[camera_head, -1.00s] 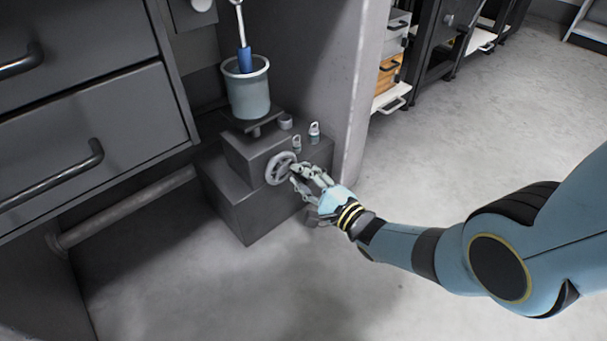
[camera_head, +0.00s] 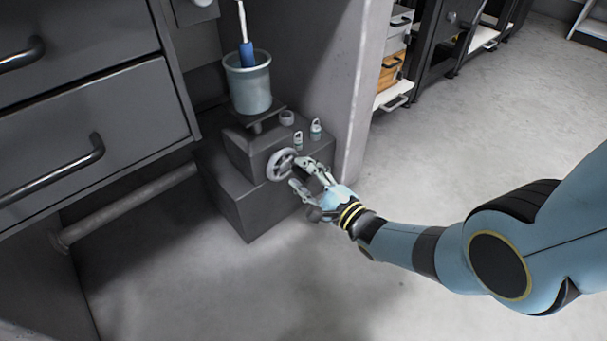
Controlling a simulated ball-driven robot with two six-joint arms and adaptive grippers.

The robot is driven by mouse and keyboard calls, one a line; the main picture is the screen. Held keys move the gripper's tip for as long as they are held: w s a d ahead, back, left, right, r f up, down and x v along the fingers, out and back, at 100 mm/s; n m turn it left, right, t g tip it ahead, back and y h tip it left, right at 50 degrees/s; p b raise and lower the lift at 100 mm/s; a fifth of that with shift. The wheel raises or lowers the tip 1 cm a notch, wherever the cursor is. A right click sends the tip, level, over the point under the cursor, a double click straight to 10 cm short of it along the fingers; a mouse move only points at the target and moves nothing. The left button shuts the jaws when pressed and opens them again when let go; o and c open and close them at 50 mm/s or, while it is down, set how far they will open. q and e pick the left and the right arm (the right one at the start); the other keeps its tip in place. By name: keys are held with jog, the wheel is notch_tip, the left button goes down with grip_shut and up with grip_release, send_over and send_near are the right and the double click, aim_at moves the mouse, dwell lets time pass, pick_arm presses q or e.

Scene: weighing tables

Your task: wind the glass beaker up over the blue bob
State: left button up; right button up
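The glass beaker (camera_head: 249,90) stands on a small dark platform (camera_head: 262,117) above a grey box-like stand (camera_head: 247,210). The blue bob (camera_head: 247,53) hangs on a pale rod, its lower part inside the beaker's mouth and its top above the rim. A pale spoked handwheel (camera_head: 281,165) is on the front of the stand. My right gripper (camera_head: 299,175) is at the wheel's right side with its fingers spread apart. I cannot tell whether a fingertip touches the wheel. My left gripper is not in view.
A drawer cabinet (camera_head: 95,120) is close on the left, with a horizontal pipe (camera_head: 130,205) below. A grey panel (camera_head: 335,80) rises behind. Floor at right is clear.

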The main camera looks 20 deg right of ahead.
jog(key=v, duration=1.2)
